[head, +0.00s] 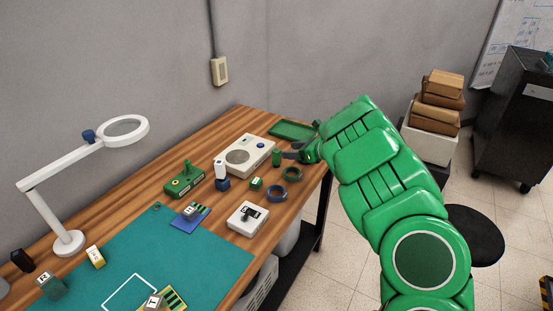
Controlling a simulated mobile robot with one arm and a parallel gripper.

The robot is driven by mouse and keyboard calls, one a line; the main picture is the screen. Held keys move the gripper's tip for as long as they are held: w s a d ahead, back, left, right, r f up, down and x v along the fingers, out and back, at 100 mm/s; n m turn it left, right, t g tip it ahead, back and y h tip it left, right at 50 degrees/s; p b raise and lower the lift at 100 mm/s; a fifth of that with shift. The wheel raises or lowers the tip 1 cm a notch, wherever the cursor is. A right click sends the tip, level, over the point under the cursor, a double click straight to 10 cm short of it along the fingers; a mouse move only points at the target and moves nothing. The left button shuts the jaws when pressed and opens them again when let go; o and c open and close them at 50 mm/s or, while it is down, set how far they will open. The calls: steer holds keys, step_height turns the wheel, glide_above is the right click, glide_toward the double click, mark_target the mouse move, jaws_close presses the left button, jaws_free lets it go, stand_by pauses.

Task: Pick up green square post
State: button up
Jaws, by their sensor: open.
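A small upright green post (277,157) stands near the far right part of the wooden bench, just right of a white box. It looks like the green square post, but it is too small to be sure of its shape. My gripper (288,155) is at the end of my green arm, close to the right of this post, with its dark fingers pointing left towards it. The fingers are open, and the post stands apart from them or nearly touching; I cannot tell which. A small green block (256,184) lies nearer the front.
A white box with a round disc (247,155), a green base with a knob (184,182), a dark green ring (293,174), a blue ring (277,193) and a white switch box (247,219) crowd the area. A green tray (292,130) lies behind. A lamp (68,241) stands left.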

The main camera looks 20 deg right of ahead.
mark_target(280, 155)
step_height(280, 155, down, 2)
steer(key=shift+w+f, duration=0.1)
steer(key=shift+x, duration=3.85)
steer(key=shift+a+f, duration=0.1)
steer(key=c, duration=1.1)
